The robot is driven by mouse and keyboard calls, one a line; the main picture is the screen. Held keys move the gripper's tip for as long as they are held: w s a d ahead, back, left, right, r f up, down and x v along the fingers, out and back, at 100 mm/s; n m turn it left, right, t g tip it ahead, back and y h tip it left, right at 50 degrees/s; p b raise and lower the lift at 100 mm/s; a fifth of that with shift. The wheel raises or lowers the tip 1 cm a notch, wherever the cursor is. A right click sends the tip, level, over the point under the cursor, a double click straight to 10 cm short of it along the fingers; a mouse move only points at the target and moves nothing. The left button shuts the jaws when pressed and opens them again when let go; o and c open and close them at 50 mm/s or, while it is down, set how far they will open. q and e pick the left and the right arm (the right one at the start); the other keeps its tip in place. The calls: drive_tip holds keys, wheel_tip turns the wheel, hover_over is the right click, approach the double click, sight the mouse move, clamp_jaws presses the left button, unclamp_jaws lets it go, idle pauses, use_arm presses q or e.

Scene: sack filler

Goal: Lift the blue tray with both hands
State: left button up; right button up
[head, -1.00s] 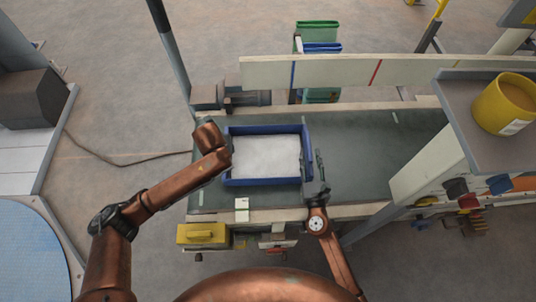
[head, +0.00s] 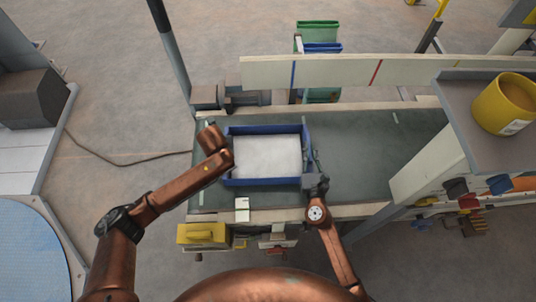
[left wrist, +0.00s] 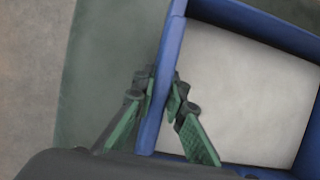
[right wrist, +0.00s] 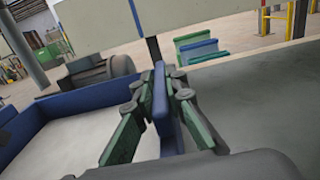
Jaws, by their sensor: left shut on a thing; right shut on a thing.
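The blue tray (head: 265,182) with a white filling sits on the dark belt in the head view. My left gripper (left wrist: 160,90) is shut on the tray's left wall in the left wrist view, one finger inside and one outside. In the head view my left arm's wrist hides that gripper. My right gripper (head: 314,168) is at the tray's right wall. In the right wrist view my right gripper (right wrist: 161,92) is shut on the blue wall (right wrist: 160,105), a finger on each side. I cannot tell whether the tray is clear of the belt.
The dark belt (head: 375,150) is free to the right of the tray. A pale rail (head: 330,72) runs behind it. A yellow bucket (head: 503,105) stands on a grey shelf at the right. A small white card (head: 242,210) lies at the front edge.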

use_arm(q)
clamp_jaws()
use_arm(e)
clamp_jaws()
use_arm(q)
drive_tip(key=shift+r, duration=0.1)
use_arm(e)
drive_tip(key=shift+r, duration=0.1)
